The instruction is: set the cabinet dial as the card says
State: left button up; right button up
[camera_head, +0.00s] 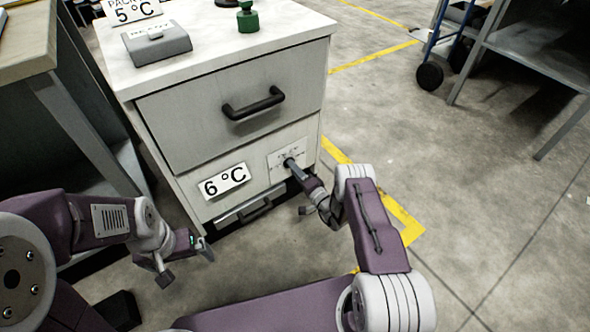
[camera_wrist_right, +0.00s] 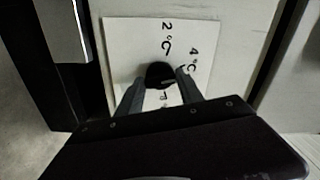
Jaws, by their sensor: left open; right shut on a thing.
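The dial plate (camera_head: 289,145) is to the right of that label. In the right wrist view the plate (camera_wrist_right: 124,50) shows "2 °C" and "4 °C"; a lower mark is partly hidden. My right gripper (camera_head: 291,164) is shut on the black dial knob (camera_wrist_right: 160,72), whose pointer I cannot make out. My left gripper (camera_head: 187,265) is open and empty, left of the cabinet's base.
A grey box (camera_head: 157,45) and a green knobbed object (camera_head: 247,18) stand on the cabinet top. The drawer has a black handle (camera_head: 253,104). A bench (camera_head: 30,45) stands at the left and a wheeled cart (camera_head: 450,50) at back right.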

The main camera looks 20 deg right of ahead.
jog(key=shift+m+p, duration=1)
jog(key=shift+m, duration=2.8)
jog(key=o, duration=1.4)
jog(key=shift+r, duration=0.1)
jog(key=p+v, duration=0.5)
jog(key=v, duration=0.4)
jog(key=shift+s, duration=0.1)
